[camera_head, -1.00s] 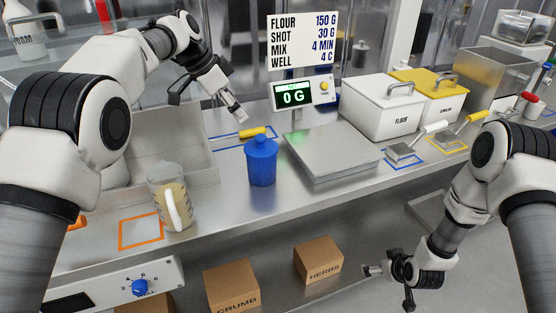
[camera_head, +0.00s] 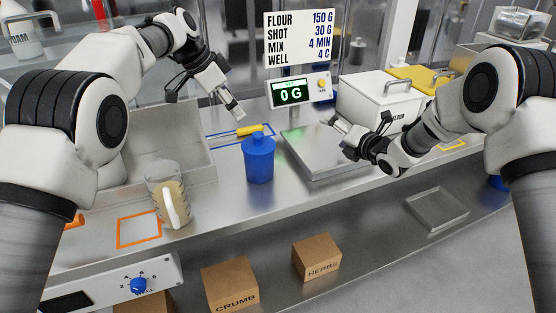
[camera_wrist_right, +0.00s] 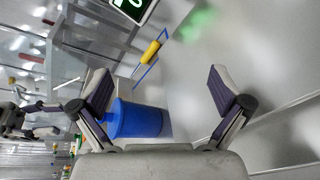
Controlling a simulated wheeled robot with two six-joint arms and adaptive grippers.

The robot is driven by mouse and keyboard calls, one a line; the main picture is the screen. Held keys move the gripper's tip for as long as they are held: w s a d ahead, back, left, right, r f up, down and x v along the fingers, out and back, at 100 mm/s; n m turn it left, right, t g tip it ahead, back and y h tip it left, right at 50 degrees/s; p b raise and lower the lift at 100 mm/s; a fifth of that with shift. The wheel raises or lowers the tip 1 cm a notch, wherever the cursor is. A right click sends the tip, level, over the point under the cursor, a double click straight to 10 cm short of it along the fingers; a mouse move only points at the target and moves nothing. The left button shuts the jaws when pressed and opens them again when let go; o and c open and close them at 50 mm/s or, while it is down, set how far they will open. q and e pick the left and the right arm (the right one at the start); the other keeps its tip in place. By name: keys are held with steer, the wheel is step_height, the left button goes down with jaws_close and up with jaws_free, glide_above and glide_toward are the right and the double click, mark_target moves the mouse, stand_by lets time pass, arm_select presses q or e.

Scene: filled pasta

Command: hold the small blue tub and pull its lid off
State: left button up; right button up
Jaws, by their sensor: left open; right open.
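The small blue tub (camera_head: 259,164) stands upright on the steel counter, left of the scale. Its blue lid (camera_head: 258,138) with a small knob is on top. In the right wrist view the tub (camera_wrist_right: 140,120) appears partly behind one finger. My left gripper (camera_head: 236,108) is open and empty, above and behind the tub, near the yellow-handled tool. My right gripper (camera_head: 338,138) is open and empty above the scale, to the right of the tub and apart from it. Its spread fingers also show in the right wrist view (camera_wrist_right: 162,92).
The scale plate (camera_head: 310,165) lies right of the tub, its display (camera_head: 292,93) behind. A measuring jug (camera_head: 168,195) stands left of the tub. A yellow-handled tool (camera_head: 250,130) lies behind it. A white flour bin (camera_head: 365,105) stands back right. Counter in front of the tub is clear.

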mark_target(259, 158)
steer(key=s+a+f+n+g+y, duration=0.1)
steer(key=s+a+n, duration=0.1)
steer(key=a+n, duration=0.3)
steer(key=s+a+f+n+g+y, duration=0.1)
steer(key=s+a+n, duration=0.1)
steer(key=a+n, duration=0.2)
steer(key=s+a+f+n+g, duration=0.1)
steer(key=s+a+n+g, duration=0.1)
steer(key=a+n, duration=0.3)
steer(key=shift+s+a+f+n+y, duration=0.1)
steer(key=shift+s+a+n+y, duration=0.1)
steer(key=shift+a, duration=0.35)
steer(key=shift+s+a+f+n+y, duration=0.1)
steer(key=shift+s+a+y, duration=0.1)
steer(key=shift+a, duration=0.3)
steer(key=x, duration=0.7)
steer(key=shift+w+a+f, duration=0.1)
steer(key=shift+w, duration=0.25)
steer(key=c, duration=1.4)
steer(key=shift+s, duration=0.1)
